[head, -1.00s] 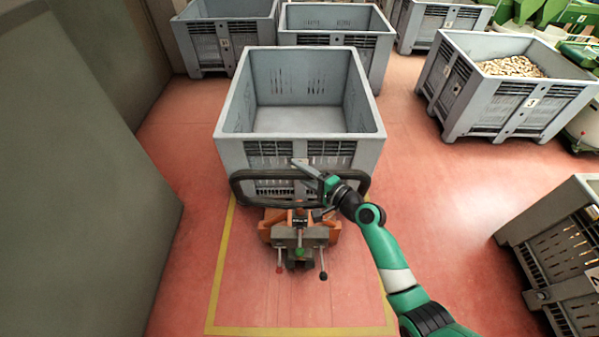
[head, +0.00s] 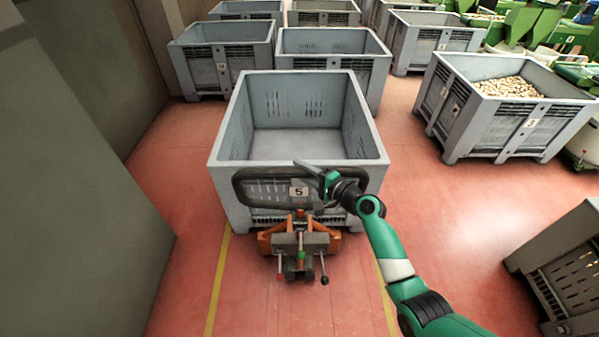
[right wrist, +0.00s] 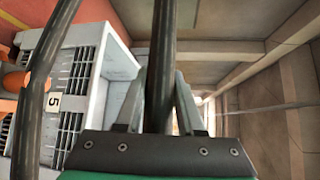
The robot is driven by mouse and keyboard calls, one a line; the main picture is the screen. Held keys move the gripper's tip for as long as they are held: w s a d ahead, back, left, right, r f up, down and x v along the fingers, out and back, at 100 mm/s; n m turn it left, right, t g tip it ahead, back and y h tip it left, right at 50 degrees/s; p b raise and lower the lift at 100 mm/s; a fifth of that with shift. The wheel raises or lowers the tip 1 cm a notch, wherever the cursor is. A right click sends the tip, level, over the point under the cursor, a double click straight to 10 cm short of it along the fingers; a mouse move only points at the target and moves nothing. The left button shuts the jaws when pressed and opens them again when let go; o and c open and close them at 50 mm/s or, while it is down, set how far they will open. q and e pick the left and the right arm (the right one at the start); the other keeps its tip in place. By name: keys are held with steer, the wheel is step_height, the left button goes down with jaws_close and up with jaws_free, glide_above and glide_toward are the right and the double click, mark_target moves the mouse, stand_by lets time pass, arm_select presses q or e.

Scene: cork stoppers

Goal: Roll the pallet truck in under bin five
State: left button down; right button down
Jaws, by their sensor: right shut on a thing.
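Bin five (head: 222,195) is a grey, empty, open-topped bin with a white "5" label; its label side also shows in the right wrist view (right wrist: 78,75). The orange and grey pallet truck (head: 316,241) stands close against the bin's near side, its forks hidden from me. Its dark loop handle (head: 240,196) rises in front of the bin's near wall, and the label shows through the loop. My right gripper (head: 322,177) is shut on the right part of the handle; in the right wrist view the dark bar (right wrist: 162,60) runs between the fingers. My left gripper is out of view.
Several grey bins stand behind, including one at the back left (head: 218,68). Bin three (head: 495,125), filled with corks, stands at the right. Another bin (head: 570,275) is at the near right. A grey wall (head: 80,190) borders the left. Yellow floor lines (head: 216,285) flank the truck.

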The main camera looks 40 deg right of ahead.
steer(key=c, duration=0.8)
jaws_free()
steer(key=shift+d+r, duration=0.1)
steer(key=shift+r, duration=0.3)
steer(key=shift+o, duration=1.4)
steer(key=shift+w, duration=0.1)
steer(key=shift+f, duration=0.15)
steer(key=s+r+p, duration=0.1)
steer(key=s+p, duration=0.1)
steer(key=s, duration=0.9)
steer(key=shift+s+d+r, duration=0.25)
steer(key=shift+r, duration=0.05)
